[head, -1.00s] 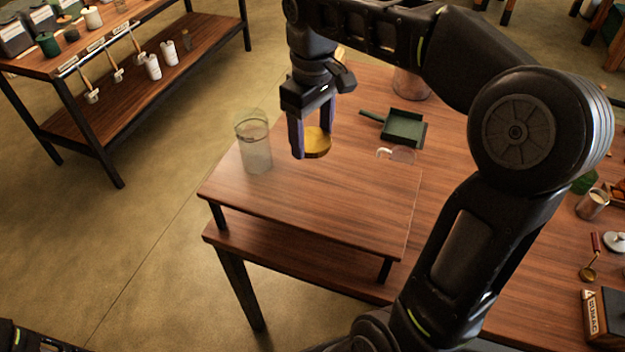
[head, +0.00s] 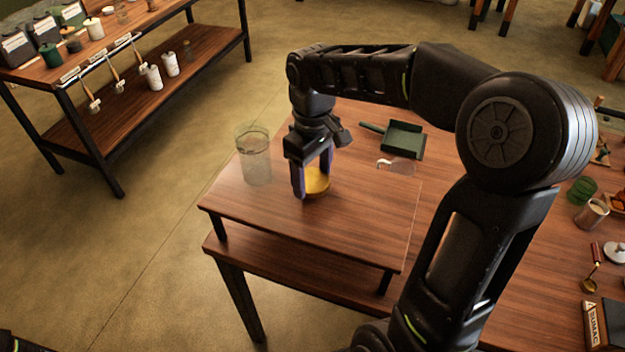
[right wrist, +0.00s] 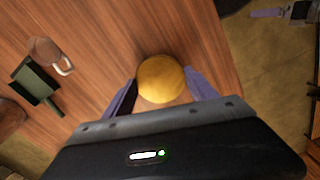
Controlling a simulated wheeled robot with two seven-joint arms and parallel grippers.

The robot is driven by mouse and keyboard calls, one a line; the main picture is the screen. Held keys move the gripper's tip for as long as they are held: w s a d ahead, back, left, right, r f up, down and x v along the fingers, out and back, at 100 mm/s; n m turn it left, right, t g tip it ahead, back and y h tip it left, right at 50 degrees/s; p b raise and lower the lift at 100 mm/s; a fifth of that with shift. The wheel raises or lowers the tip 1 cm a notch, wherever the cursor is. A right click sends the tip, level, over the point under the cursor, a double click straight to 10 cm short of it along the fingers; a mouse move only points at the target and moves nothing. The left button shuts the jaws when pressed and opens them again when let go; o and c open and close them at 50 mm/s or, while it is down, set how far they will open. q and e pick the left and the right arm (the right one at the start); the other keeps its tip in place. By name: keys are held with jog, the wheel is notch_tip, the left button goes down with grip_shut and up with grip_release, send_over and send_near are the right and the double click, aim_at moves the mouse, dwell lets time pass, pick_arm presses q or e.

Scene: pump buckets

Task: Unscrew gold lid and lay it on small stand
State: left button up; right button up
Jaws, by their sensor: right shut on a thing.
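The gold lid (head: 318,181) is a round disc between the fingers of my right gripper (head: 312,183), low over or on the small wooden stand (head: 330,230). I cannot tell whether its underside touches the stand top. In the right wrist view the lid (right wrist: 160,79) sits between the two purple fingertips (right wrist: 160,88), which are shut on it. The clear glass jar (head: 255,160) stands upright and open-topped at the stand's left edge, apart from the lid. My left gripper is not in view.
The stand's front is clear.

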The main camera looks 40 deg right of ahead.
notch_tip(320, 180, down, 2)
jog(key=shift+f, duration=0.2)
jog(key=o, duration=1.5)
jog(key=shift+o, duration=0.2)
